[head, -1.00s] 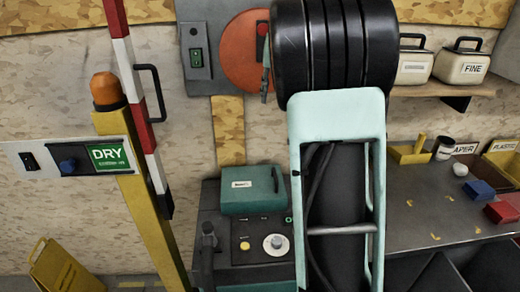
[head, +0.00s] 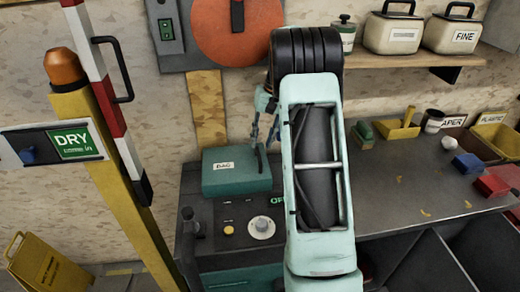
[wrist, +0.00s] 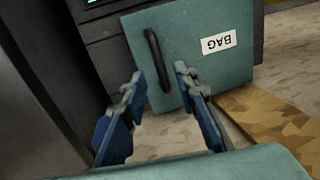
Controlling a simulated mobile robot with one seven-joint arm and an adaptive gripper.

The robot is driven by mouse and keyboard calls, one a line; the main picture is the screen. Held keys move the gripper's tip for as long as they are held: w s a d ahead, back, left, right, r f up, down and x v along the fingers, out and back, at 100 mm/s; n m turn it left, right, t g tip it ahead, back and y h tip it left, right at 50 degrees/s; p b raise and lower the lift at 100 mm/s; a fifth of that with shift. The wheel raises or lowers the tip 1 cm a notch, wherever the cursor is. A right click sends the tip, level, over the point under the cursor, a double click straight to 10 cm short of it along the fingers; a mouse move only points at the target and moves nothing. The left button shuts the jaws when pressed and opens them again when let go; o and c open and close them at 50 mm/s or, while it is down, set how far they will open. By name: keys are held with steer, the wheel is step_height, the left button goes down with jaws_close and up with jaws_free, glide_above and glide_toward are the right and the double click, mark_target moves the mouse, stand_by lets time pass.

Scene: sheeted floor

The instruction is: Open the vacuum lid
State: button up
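The vacuum lid (head: 225,176) is a teal box-shaped cover with a white BAG label, closed on top of the dark vacuum body (head: 187,240). In the wrist view the lid (wrist: 205,65) shows upside down with its black bar handle (wrist: 158,60). My gripper (wrist: 159,76) is open, its two blue-padded fingers apart on either side of the handle's line. Whether the fingertips reach around the handle or stop short of it I cannot tell. In the head view my gripper (head: 264,138) hangs just above the lid's right side, partly hidden by my arm.
A yellow post (head: 120,185) with a red-and-white barrier pole stands left of the vacuum. A grey workbench (head: 420,195) with small trays and blocks lies to the right. A shelf above it holds cream canisters (head: 390,33). A yellow floor sign (head: 45,265) stands lower left.

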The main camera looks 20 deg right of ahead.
mark_target(259, 153)
steer(key=shift+w+a+f, duration=0.1)
steer(key=shift+a+f, duration=0.1)
steer(key=shift+f, duration=0.75)
steer(key=shift+a+f, duration=0.15)
steer(key=shift+f, duration=0.75)
jaws_close()
steer(key=shift+r, duration=0.1)
